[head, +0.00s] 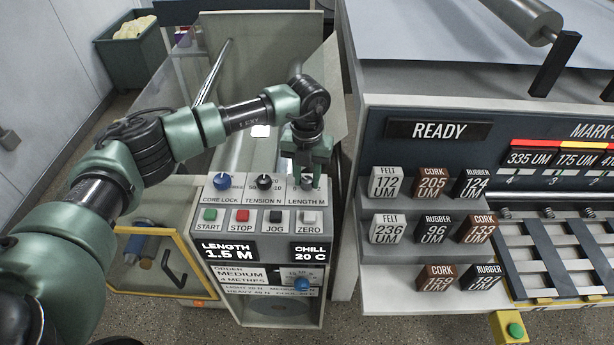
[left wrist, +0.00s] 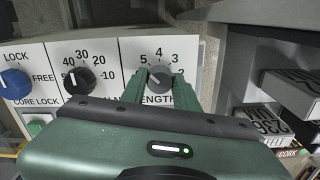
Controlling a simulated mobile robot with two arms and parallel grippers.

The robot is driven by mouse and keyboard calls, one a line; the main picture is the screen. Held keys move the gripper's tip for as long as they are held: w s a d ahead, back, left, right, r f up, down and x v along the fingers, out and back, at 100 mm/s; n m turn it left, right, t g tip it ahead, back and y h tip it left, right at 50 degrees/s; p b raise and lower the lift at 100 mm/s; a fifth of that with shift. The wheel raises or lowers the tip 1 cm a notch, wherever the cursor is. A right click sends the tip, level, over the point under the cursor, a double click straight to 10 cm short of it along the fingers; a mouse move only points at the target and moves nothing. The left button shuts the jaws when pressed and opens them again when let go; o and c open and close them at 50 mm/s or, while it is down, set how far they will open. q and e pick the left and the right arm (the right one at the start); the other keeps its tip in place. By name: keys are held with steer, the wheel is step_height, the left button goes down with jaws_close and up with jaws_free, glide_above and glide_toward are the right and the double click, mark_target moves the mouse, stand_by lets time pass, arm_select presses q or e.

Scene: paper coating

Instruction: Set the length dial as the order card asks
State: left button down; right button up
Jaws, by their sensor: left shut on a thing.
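My left gripper (head: 307,160) reaches down onto the length dial (head: 307,183) at the right of the control panel. In the left wrist view its two green fingers (left wrist: 160,84) are shut on either side of the small grey length dial (left wrist: 158,75). A scale with 5, 4, 3 and 2 shows around the dial; the pointer's exact setting is hard to tell. The length display (head: 226,250) reads 1.5 M. The order card (head: 238,274) below shows MEDIUM and 4 METRES; its smaller lines are hard to read. My right gripper is out of view.
The blue core lock knob (head: 222,181) and black tension knob (head: 264,182) sit left of the dial. Start, stop, jog and zero buttons (head: 310,217) lie below. The chill display (head: 311,252) reads 20 C. A stepped rack with labelled blocks (head: 432,183) stands close on the right.

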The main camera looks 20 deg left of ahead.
arm_select(q)
steer(key=shift+f+m+b, duration=0.1)
steer(key=shift+m+b, duration=0.4)
steer(key=shift+b, duration=0.2)
steer(key=m+b, duration=0.4)
steer(key=b, duration=0.1)
steer(key=shift+m+b, duration=1.7)
steer(key=shift+m, duration=0.2)
steer(key=shift+r, duration=0.2)
steer(key=c, duration=1.1)
jaws_free()
steer(key=shift+o, duration=0.2)
